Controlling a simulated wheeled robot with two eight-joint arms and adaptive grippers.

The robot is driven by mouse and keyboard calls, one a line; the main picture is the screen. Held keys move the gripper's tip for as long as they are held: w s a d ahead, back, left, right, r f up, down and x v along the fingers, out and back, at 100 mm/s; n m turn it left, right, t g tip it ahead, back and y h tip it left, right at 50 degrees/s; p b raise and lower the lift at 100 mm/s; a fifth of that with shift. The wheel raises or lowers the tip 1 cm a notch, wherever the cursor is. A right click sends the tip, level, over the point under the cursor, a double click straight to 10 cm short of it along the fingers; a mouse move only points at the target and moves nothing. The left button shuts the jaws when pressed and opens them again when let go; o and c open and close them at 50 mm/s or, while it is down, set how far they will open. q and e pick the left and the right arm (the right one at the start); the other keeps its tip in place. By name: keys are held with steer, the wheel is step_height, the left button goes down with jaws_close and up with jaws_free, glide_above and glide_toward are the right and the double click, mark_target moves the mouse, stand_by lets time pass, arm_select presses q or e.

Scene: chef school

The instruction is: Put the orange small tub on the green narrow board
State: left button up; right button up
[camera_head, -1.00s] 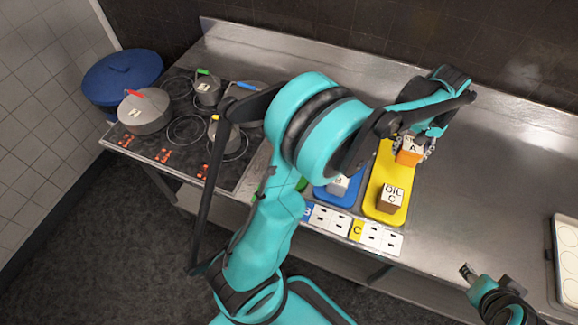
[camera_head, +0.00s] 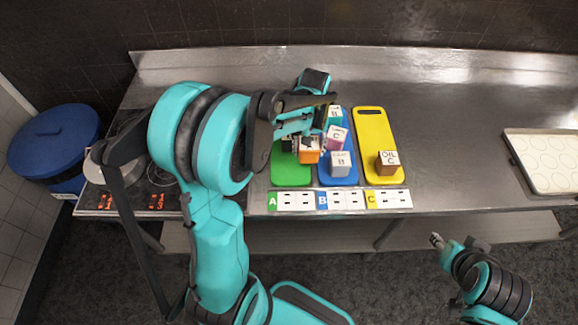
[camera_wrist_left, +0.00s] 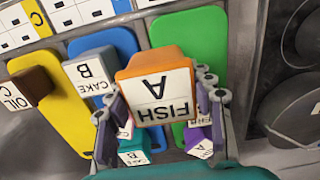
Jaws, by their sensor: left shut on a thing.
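The orange small tub (camera_head: 309,156), labelled FISH A, is in my left gripper (camera_head: 305,143). In the left wrist view the tub (camera_wrist_left: 158,82) sits between the two fingers, its label upside down. The green narrow board (camera_head: 291,179) lies on the counter at the left of three boards. In the head view the tub shows over the green board's right side, near the gap to the blue board. I cannot tell its height above the board. My arm hides the green board's far part. My right gripper (camera_head: 437,240) is low at the right, away from the boards; its jaws are too small to read.
The blue board (camera_head: 351,182) holds a grey-white CAKE B box (camera_head: 341,164), a magenta box (camera_head: 337,137) and a teal box (camera_head: 334,114). The yellow board (camera_head: 372,130) holds a brown OIL C box (camera_head: 387,162). Label cards (camera_head: 340,200) line the front. A baking tray (camera_head: 548,160) lies right.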

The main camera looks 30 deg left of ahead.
arm_select(q)
steer(key=s+a+f, duration=0.1)
steer(key=a, duration=0.1)
steer(key=s+a+f, duration=0.2)
steer(key=shift+s+a+f+b, duration=0.1)
steer(key=shift+s+a+b, duration=0.1)
steer(key=shift+b, duration=0.15)
steer(key=shift+w+f+b, duration=0.1)
steer(key=shift+f+b, duration=0.5)
steer(key=shift+f, duration=1.45)
steer(key=o, duration=0.9)
steer(key=shift+f, duration=0.15)
steer(key=o, duration=0.4)
